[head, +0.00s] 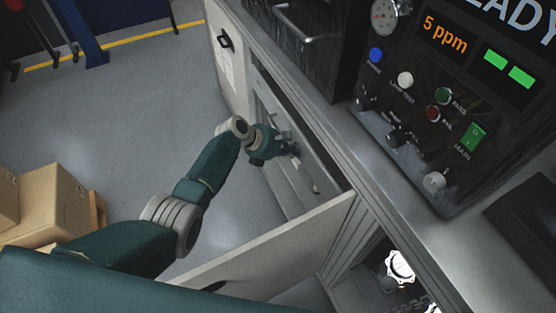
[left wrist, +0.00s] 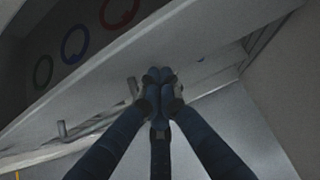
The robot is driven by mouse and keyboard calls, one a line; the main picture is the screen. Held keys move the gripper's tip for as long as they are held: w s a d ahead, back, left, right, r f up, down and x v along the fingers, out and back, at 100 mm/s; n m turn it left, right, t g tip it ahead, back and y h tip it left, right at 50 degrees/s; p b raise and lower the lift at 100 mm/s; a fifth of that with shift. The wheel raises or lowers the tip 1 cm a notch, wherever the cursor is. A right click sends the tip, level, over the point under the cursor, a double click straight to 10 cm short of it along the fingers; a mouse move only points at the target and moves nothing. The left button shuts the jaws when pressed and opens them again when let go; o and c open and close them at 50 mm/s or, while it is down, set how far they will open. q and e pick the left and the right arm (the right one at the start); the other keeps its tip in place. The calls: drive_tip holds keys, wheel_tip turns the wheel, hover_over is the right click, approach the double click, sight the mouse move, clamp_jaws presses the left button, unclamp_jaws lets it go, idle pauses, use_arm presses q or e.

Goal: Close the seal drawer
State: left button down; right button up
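The seal drawer (head: 302,181) is a grey drawer under the bench, and it appears to stand partly out. In the left wrist view its pale front wall (left wrist: 120,84) runs diagonally. Dark, blue and red rings lie behind that wall. My left gripper (head: 292,150) is at the outside of the drawer front. In the left wrist view its dark fingers (left wrist: 158,82) meet at their tips, with nothing visible between them. The tips overlap the drawer front, and I cannot tell whether they touch it. My right gripper is not in view.
A cabinet door (head: 265,243) stands open below the drawer, close to my left arm. A control panel (head: 425,110) with buttons and gauges sits on the bench. Cardboard boxes (head: 50,205) are at the left. The floor (head: 150,105) between is clear.

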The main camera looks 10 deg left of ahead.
sight(301, 148)
use_arm(q)
drive_tip(key=w+d, duration=0.1)
drive_tip(key=d+b, duration=0.1)
drive_tip(key=shift+w+d+f, duration=0.1)
drive_tip(key=shift+w+d, duration=0.2)
drive_tip(key=shift+w, duration=0.1)
drive_tip(key=shift+w+d, duration=0.2)
drive_tip(key=shift+d, duration=0.05)
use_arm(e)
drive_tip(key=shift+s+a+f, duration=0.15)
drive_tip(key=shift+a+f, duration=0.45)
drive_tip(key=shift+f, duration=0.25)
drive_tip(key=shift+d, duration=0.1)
